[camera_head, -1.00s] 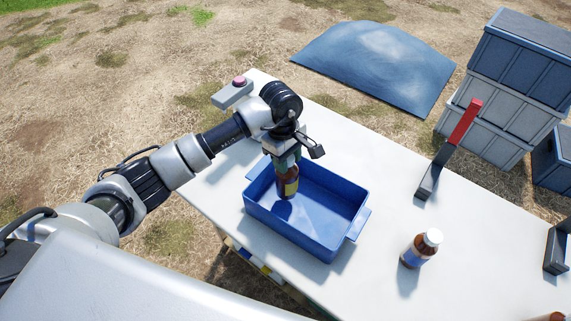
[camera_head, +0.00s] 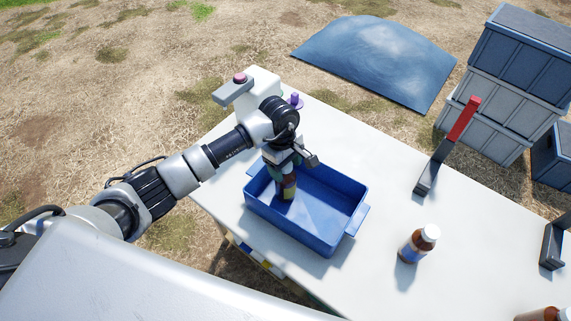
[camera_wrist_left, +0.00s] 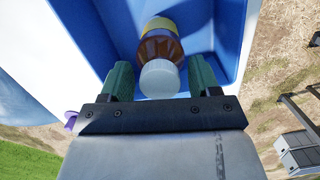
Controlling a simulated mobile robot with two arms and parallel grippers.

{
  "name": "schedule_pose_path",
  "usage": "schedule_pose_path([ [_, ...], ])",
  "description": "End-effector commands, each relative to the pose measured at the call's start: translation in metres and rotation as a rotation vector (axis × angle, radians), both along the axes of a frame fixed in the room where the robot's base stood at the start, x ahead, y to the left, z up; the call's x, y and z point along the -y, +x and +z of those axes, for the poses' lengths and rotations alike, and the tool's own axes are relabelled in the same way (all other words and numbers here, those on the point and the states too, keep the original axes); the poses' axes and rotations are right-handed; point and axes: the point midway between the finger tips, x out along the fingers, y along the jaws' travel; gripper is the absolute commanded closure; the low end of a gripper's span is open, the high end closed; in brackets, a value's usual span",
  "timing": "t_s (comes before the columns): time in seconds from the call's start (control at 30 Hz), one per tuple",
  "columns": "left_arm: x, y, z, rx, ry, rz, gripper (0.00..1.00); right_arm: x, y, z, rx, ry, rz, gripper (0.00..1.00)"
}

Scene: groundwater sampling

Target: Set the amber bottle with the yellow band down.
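The amber bottle with the yellow band (camera_head: 287,188) is in the near left part of the blue bin (camera_head: 318,242), below my left gripper (camera_head: 281,165). In the left wrist view the bottle (camera_wrist_left: 158,48) has a white cap and a yellow band. The green fingers of my left gripper (camera_wrist_left: 160,80) are on either side of it, with narrow gaps showing on both sides, so the gripper looks open around the bottle. The bottle's base is hard to make out, but it seems to stand on the bin floor. My right gripper is not in view.
Another amber bottle with a white cap (camera_head: 418,244) stands on the white table (camera_head: 385,195) right of the bin. A white container (camera_head: 263,84) and a small purple object (camera_head: 295,99) are behind my left gripper.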

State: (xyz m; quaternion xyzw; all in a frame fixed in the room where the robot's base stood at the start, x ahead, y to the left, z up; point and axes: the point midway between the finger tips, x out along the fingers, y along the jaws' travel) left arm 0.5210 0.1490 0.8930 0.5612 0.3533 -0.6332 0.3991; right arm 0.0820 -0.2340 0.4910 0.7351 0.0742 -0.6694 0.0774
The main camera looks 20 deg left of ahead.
Motion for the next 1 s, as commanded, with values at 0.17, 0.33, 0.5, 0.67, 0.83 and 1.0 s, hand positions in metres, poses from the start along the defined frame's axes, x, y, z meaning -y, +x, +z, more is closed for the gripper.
schedule_pose_path([
  [0.17,0.000,0.000,0.000,0.000,0.000,0.000,0.37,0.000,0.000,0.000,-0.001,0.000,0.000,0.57],
  [0.33,0.001,0.000,0.004,-0.001,0.000,0.000,0.37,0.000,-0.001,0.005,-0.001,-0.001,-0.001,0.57],
  [0.5,-0.003,0.003,0.025,0.006,0.001,-0.001,0.37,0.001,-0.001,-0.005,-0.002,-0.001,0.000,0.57],
  [0.67,-0.007,0.005,0.060,0.007,0.000,0.000,0.37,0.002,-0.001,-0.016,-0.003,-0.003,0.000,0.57],
  [0.83,-0.011,0.006,0.094,0.005,0.001,-0.001,0.37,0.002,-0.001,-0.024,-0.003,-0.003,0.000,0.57],
  [1.0,-0.012,0.006,0.115,0.001,0.000,0.000,0.37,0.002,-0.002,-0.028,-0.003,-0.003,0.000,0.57],
])
